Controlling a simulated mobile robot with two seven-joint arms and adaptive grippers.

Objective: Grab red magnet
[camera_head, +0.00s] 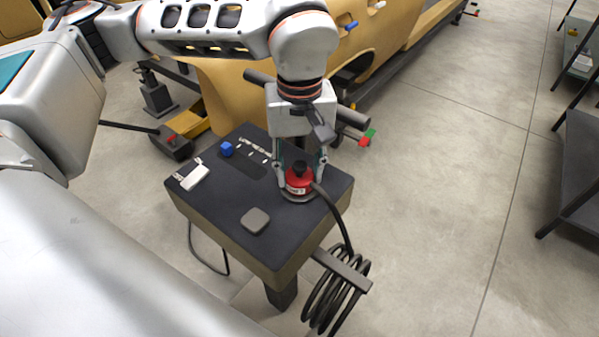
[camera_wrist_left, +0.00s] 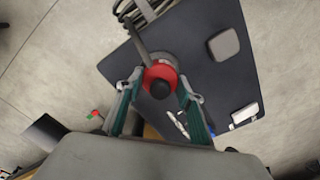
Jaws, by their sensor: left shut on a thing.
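The red magnet (camera_head: 299,181) has a black knob on top and a round grey base. It stands upright at the right side of the dark table top (camera_head: 225,197), with a black cable running from it. My left gripper (camera_head: 300,168) comes down from above, with a finger on either side of the magnet, and is shut on it. In the left wrist view the magnet (camera_wrist_left: 160,77) sits between the two green-padded fingertips. I cannot tell whether its base still touches the table. My right gripper is in neither view.
A grey rounded block (camera_head: 255,220), a blue cube (camera_head: 226,149) and a white item (camera_head: 195,177) lie on the table. A coiled black cable (camera_head: 336,293) hangs at its front right. A yellow car shell (camera_head: 400,35) stands behind.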

